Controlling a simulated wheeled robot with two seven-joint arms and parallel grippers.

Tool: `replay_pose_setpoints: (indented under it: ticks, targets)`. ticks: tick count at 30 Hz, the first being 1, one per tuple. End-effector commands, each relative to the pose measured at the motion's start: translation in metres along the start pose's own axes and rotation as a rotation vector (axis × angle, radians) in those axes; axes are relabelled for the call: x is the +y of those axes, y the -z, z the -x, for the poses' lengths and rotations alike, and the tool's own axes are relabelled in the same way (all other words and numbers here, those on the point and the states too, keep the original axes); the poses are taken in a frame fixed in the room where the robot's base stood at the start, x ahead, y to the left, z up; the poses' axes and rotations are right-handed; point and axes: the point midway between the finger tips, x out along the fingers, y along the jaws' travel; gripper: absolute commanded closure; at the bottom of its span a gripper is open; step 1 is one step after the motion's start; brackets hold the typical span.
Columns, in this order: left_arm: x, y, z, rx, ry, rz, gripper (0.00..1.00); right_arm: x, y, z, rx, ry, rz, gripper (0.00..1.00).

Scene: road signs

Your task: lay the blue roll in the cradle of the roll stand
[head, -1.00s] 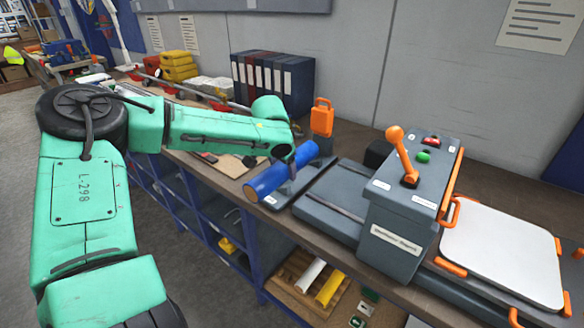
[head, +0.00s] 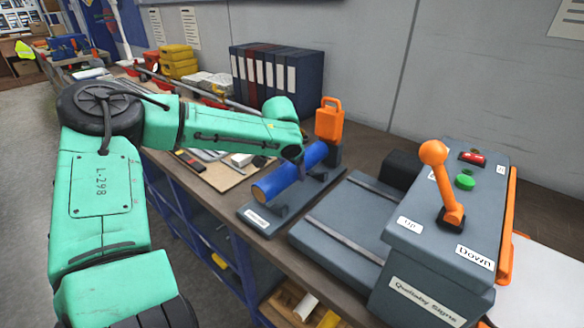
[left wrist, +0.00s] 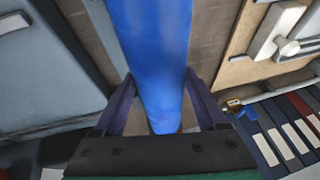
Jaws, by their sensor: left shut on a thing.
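The blue roll (head: 275,184) is a long cylinder, and it fills the middle of the left wrist view (left wrist: 155,50). My left gripper (head: 296,165) is shut on it, with a dark finger on each side of the roll in the left wrist view (left wrist: 161,105). The roll stand (head: 252,217) is a dark grey base with raised cradle supports on the bench. The roll lies lengthwise over the stand, roughly in line with its supports. I cannot tell whether it touches them. My right gripper is not in view.
An orange-handled part (head: 329,120) rises at the far end of the stand. A grey sign press (head: 430,240) with an orange lever (head: 442,180) stands to the right. Binders (head: 275,76) stand behind. A board with tools (head: 222,172) lies left of the stand.

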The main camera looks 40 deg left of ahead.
Motion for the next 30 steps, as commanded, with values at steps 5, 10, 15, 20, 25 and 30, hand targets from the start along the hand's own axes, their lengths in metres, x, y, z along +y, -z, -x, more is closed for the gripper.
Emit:
replay_pose_setpoints:
  ticks: [5,10,15,20,25,30]
  targets:
    - [0.005,-0.008,-0.021,0.001,0.000,0.000,1.00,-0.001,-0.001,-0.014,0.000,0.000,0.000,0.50]
    - [0.006,-0.009,-0.024,0.002,-0.001,0.001,1.00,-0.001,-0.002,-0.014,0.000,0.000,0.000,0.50]
    - [0.005,-0.009,-0.023,0.001,-0.001,0.000,0.22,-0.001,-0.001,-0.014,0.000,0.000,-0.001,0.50]
    - [0.005,-0.009,-0.023,0.001,-0.001,0.000,0.00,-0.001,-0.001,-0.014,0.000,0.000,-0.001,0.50]
    - [0.006,-0.011,-0.024,-0.003,-0.001,0.001,0.00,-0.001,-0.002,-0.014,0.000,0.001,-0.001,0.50]
    - [0.006,-0.010,-0.024,-0.003,-0.001,0.001,0.00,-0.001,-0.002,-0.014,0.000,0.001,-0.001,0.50]
